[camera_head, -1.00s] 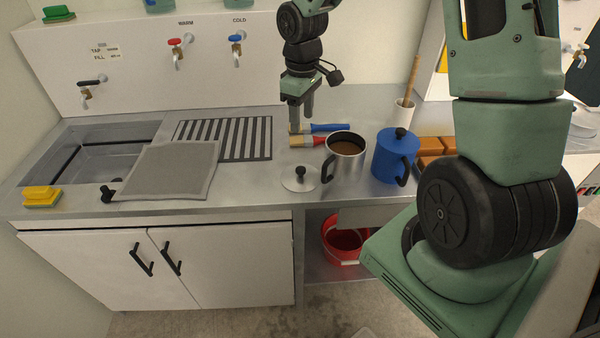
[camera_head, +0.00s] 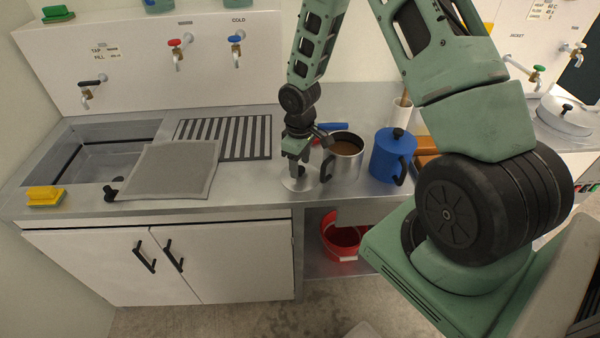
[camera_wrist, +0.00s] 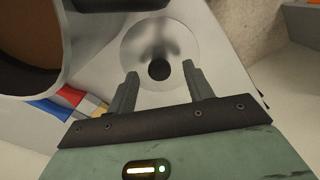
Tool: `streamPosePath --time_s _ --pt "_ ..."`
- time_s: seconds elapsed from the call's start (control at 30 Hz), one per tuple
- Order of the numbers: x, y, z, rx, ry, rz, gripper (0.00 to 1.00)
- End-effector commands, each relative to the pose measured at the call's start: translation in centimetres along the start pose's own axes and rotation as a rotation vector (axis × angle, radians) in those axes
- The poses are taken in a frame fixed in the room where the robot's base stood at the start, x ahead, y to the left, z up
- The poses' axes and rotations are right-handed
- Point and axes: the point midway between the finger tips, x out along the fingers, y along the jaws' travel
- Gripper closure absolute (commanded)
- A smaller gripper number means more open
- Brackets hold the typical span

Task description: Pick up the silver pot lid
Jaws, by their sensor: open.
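The silver pot lid (camera_head: 301,182) is a round disc lying on the metal counter, left of the open silver pot (camera_head: 345,163). In the wrist view the lid (camera_wrist: 183,42) shows whole, with its round black knob (camera_wrist: 159,70) facing me. My gripper (camera_head: 297,172) is low over the lid and hides most of it in the head view. In the wrist view my gripper (camera_wrist: 158,75) is open, with the knob between and just beyond the fingertips. Whether the fingers touch the knob cannot be told.
The pot holds brown liquid, and its black handle is close to my gripper. A blue lidded jug (camera_head: 391,157) stands right of it. Brushes lie behind my gripper. A grey mat (camera_head: 170,170) lies left; the counter's front edge is near.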

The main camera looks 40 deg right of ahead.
Motion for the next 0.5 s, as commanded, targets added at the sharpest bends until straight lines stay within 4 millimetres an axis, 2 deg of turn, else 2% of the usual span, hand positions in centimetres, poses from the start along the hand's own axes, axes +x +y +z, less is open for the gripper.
streamPosePath --time_s 0.13,0.4,0.43,0.5 --pt "1.5 0.0 0.0 -0.001 -0.001 0.000 0.49" --pt "1.9 0.1 0.0 0.000 0.001 0.001 0.49" --pt "1.9 0.1 0.0 0.000 0.001 0.001 0.51" --pt "1.9 0.1 0.0 0.000 0.001 0.001 0.71"
